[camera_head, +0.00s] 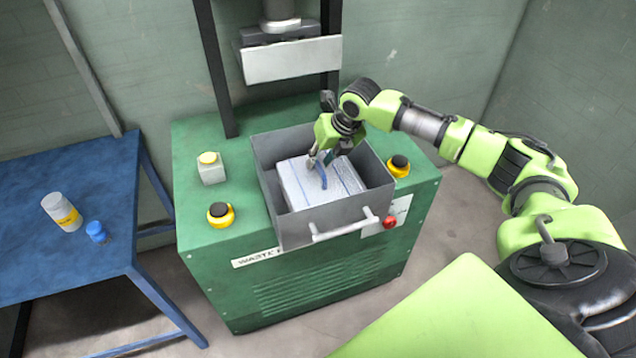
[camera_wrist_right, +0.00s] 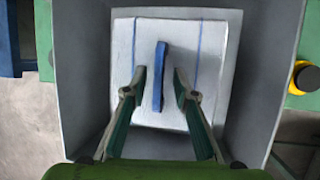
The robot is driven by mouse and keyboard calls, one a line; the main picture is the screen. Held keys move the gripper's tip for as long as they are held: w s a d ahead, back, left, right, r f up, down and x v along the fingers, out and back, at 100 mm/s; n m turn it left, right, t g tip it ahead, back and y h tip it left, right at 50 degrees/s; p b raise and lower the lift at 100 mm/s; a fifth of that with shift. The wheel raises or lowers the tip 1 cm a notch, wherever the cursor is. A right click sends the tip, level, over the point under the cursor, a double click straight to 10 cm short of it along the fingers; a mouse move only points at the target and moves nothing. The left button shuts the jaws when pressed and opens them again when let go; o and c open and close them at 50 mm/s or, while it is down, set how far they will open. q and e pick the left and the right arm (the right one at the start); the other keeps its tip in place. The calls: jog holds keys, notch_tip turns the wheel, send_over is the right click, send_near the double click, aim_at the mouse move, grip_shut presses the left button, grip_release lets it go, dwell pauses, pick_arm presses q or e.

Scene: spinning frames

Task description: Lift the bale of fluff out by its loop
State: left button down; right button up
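The bale of fluff (camera_head: 297,186) is a pale grey-white block with thin blue straps. It sits in a grey open box in the green press. Its blue loop (camera_head: 322,172) stands up from the middle of the top. My right gripper (camera_head: 320,160) points down over the bale. In the right wrist view the bale (camera_wrist_right: 205,40) fills most of the box floor. There the loop (camera_wrist_right: 159,75) stands between the two fingers of my right gripper (camera_wrist_right: 160,85), with a gap on each side. The fingers are open. My left gripper is not in view.
The grey box (camera_head: 262,160) has a front handle (camera_head: 345,228). A raised press plate (camera_head: 292,60) hangs behind it. Yellow-and-black knobs (camera_head: 221,214) and a red button (camera_head: 390,222) are on the green machine (camera_head: 200,250). A blue table (camera_head: 60,170) holds a bottle (camera_head: 62,212).

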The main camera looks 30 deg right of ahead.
aim_at(317, 163)
jog(key=shift+x, duration=1.55)
jog(key=shift+r, duration=0.15)
grip_shut()
jog(key=shift+w+r, duration=0.1)
jog(key=shift+r, duration=0.05)
